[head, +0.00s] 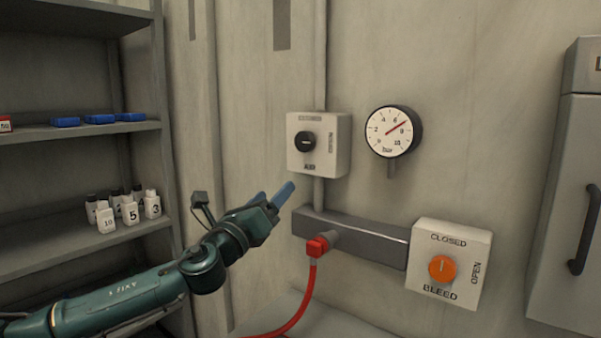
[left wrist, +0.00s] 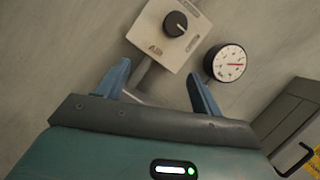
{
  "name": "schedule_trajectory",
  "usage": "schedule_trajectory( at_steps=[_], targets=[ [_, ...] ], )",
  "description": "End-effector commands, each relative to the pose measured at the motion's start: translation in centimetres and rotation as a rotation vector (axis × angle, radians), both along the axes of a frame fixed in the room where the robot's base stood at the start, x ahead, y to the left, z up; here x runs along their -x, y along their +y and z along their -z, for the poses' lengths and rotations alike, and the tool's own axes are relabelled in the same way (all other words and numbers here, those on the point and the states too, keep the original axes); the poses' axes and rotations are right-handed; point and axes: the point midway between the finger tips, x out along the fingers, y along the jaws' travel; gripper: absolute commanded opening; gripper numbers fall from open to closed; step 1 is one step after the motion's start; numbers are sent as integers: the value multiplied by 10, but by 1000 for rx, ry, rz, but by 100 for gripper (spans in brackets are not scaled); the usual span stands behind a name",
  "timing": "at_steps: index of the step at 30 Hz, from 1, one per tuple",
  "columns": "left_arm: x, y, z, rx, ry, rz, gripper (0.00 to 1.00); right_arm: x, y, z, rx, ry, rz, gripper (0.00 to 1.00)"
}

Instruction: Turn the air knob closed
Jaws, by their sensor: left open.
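The air knob (head: 305,141) is a black round knob on a pale box (head: 335,160) labelled AIR, mounted on the wall. The knob also shows in the left wrist view (left wrist: 175,24), ahead of the fingers, with a light mark on its face. In the head view this mark looks roughly level. My left gripper (head: 271,194) is below and left of the air box, apart from it. In the left wrist view its two blue fingers (left wrist: 158,88) are spread with nothing between them. My right gripper is not in view.
A pressure gauge (head: 393,131) is right of the air box. Below are a grey manifold (head: 365,243), a red hose (head: 300,305) and a bleed box (head: 472,249) with an orange knob (head: 442,269). Shelves (head: 60,132) stand left, a grey cabinet (head: 567,200) right.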

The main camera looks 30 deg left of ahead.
Motion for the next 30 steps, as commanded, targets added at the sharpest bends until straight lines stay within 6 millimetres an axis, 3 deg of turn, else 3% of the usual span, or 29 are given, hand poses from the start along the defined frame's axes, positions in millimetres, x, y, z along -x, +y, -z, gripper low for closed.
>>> schedule_trajectory(
  at_steps=[1, 3, 11, 21, 30],
  targets=[
    [0, 3, -19, -93, -25, -8, 66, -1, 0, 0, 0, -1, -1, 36],
    [0, 5, -33, -176, -43, -14, 66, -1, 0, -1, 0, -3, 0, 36],
    [-12, 8, -52, -226, -57, -22, 66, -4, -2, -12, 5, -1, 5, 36],
    [-67, 6, -76, -220, -58, -19, 66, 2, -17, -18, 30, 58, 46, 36],
    [-111, 6, -89, -224, -55, -18, 66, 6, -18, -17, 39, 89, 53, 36]
  ],
)
